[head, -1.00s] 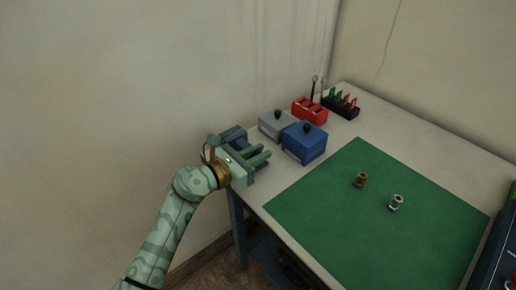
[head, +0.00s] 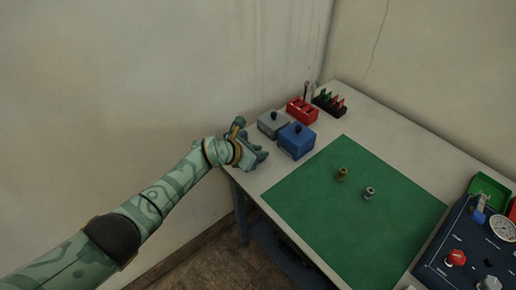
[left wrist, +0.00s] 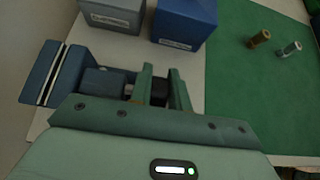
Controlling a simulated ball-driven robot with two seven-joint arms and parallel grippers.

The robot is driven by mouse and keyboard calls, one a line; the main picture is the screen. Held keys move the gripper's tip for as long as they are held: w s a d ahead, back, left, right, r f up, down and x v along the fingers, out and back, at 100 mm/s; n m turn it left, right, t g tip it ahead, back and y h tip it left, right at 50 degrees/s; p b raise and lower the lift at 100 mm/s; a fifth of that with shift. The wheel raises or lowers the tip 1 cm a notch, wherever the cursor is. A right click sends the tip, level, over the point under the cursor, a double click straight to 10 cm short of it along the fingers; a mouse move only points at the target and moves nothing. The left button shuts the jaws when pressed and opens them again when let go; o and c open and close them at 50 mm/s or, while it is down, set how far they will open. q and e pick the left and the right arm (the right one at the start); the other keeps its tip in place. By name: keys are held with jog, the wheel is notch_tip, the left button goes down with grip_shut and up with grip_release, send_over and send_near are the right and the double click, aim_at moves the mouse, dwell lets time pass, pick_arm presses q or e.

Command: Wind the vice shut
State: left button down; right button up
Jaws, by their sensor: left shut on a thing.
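The blue vice (left wrist: 68,75) shows at the left in the left wrist view, at the table's corner. Its two jaws have pale facing strips with a narrow dark gap between them. My left gripper (left wrist: 162,78) is to the right of the vice body, its two green fingers closed on a dark part at the vice's screw end, which looks like the handle. The fingers hide most of that part. In the head view my left gripper (head: 256,156) is at the table's left corner and covers most of the vice. My right gripper is not in view.
A grey box (head: 272,123) and a blue box (head: 297,140) stand just behind the vice. A red rack (head: 302,110) and a black rack (head: 329,102) are farther back. A green mat (head: 350,215) holds a brass fitting (head: 342,174) and a silver fitting (head: 370,193). A gauge panel (head: 470,245) is at right.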

pick_arm(q)
jog(key=shift+s+f, duration=0.1)
jog(key=shift+f, duration=0.05)
jog(key=c, duration=1.6)
grip_release()
jog(key=shift+a+r, duration=0.1)
jog(key=shift+r, duration=0.2)
jog(key=p+v, duration=0.4)
jog(key=v, duration=0.1)
jog(key=shift+a+r, duration=0.1)
jog(key=shift+r, duration=0.25)
jog(key=p+v, duration=0.3)
jog(key=v, duration=0.7)
jog(key=shift+s+a+f+p, duration=0.15)
jog(key=shift+s+f+p, duration=0.05)
jog(key=shift+s+p, duration=0.15)
